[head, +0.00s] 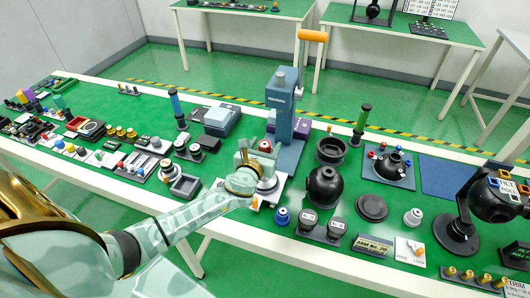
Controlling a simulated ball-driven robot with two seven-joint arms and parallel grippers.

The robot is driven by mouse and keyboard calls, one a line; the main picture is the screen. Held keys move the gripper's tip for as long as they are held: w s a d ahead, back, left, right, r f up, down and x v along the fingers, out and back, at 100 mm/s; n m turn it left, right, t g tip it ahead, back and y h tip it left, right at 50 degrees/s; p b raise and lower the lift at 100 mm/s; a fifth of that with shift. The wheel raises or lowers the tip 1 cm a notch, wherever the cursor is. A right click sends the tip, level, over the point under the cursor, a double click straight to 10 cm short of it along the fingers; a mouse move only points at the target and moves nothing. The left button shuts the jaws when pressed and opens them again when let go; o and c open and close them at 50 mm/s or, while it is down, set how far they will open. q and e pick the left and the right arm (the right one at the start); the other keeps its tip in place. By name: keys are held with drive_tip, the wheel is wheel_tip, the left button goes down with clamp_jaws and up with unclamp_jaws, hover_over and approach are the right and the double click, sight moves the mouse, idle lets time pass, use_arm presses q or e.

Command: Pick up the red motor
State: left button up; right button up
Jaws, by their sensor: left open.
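A small motor with a red top (265,146) stands near the middle of the bench, in front of the blue-grey press. My left arm comes in from the left, and its gripper (258,162) is right at the motor, its jaws open. The gripper covers the motor's lower part, and I cannot tell whether the fingers touch it. A white square plate (278,190) lies under the gripper. My right gripper is not in view.
The press (283,105) with an orange handle stands close behind the gripper. A black ball-shaped housing (324,187) and a small blue motor (282,216) stand to its right. Small parts crowd the left bench. A dark blue mat (443,177) is bare.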

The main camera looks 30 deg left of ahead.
use_arm(q)
drive_tip(key=shift+s, duration=0.1)
drive_tip(key=c, duration=1.1)
drive_tip(key=shift+r, duration=0.1)
